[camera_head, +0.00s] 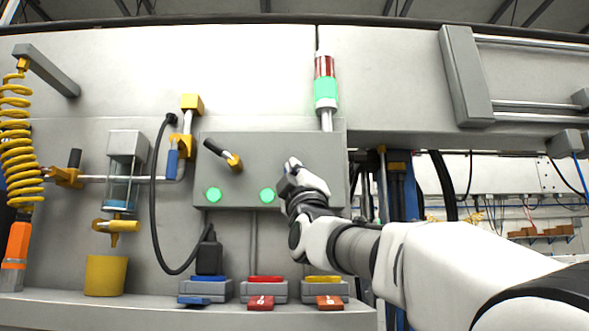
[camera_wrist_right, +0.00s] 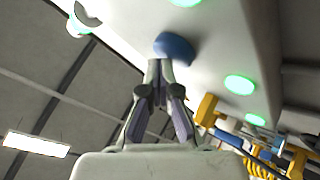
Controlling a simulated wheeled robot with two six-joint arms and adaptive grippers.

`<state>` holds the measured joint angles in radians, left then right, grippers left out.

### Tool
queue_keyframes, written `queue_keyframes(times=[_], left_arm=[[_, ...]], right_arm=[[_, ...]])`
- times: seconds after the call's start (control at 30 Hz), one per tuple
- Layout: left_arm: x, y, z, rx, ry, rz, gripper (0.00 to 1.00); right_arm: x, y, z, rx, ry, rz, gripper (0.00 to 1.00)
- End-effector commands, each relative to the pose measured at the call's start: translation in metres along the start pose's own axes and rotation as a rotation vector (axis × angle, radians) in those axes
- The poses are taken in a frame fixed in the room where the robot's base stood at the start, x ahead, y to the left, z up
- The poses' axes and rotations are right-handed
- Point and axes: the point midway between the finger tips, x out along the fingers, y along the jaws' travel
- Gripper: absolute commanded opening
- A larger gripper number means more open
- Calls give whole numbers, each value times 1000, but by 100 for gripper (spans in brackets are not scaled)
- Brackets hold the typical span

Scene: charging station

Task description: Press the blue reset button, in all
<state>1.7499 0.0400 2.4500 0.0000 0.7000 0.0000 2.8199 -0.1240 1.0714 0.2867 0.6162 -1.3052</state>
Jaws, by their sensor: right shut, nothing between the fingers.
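The grey control box (camera_head: 240,150) is on the wall panel in the middle of the head view. My right gripper (camera_head: 293,170) is in front of its right part, with fingers shut and empty. In the right wrist view, the round blue button (camera_wrist_right: 174,46) is on the pale box face. The closed fingertips (camera_wrist_right: 160,72) overlap the button's lower edge there; I cannot tell whether they touch or how far it is pressed. In the head view the button is hidden by my right gripper. My left gripper is not in view.
A stack light (camera_head: 325,85) with green lit stands above. Blue, red and yellow-marked blocks (camera_head: 265,290) sit on the ledge below. A yellow coiled hose (camera_head: 17,150) hangs at left.

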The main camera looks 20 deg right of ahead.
Motion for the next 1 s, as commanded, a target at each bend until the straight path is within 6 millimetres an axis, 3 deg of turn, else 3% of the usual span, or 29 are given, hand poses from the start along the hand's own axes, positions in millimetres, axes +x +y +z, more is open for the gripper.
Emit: queue_keyframes(times=[1.0], left_arm=[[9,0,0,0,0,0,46]], right_arm=[[-11,8,-7,1,0,0,0]])
